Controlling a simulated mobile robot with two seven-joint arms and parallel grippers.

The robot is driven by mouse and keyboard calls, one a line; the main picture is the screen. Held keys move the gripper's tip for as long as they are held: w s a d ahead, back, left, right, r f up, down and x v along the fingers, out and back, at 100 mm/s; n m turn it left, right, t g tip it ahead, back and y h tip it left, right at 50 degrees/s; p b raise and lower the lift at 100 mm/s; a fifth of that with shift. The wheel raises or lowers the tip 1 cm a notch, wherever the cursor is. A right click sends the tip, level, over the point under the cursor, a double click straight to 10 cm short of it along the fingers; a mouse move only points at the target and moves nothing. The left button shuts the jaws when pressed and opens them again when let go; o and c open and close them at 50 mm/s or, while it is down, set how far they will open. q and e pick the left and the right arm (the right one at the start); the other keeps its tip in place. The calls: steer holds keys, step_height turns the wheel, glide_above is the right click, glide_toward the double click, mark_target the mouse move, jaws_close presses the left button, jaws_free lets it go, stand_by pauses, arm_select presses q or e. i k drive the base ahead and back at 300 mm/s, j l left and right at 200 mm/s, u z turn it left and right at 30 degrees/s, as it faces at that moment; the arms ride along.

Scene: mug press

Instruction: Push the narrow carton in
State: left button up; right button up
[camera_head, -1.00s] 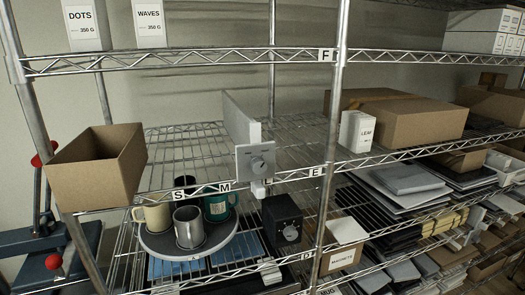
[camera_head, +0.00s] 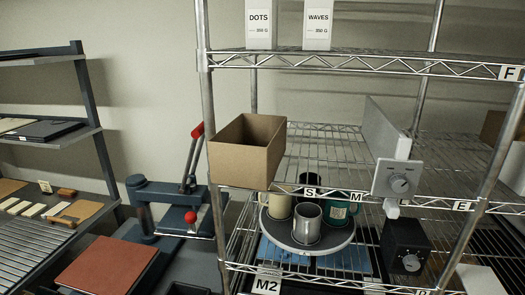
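Two white cartons stand side by side on the top shelf, labelled DOTS (camera_head: 259,32) and WAVES (camera_head: 317,34). Their tops are cut off by the picture's edge, and they look about equally wide. An open brown cardboard box (camera_head: 240,165) sits at the left end of the shelf below, its front sticking out past the shelf edge. I cannot tell for sure which of these is the narrow carton. Neither gripper is in view.
A round tray (camera_head: 278,238) with mugs, a grey dial unit (camera_head: 397,179) and a black dial box (camera_head: 404,246) are on the wire rack. A blue lever press (camera_head: 170,196) stands left of the rack. A dark shelf unit (camera_head: 95,160) is at the far left.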

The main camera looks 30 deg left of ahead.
mark_target(248, 153)
steer(key=j+u, duration=0.1)
steer(key=u, duration=0.25)
steer(key=j+u, duration=0.1)
steer(key=u, duration=0.25)
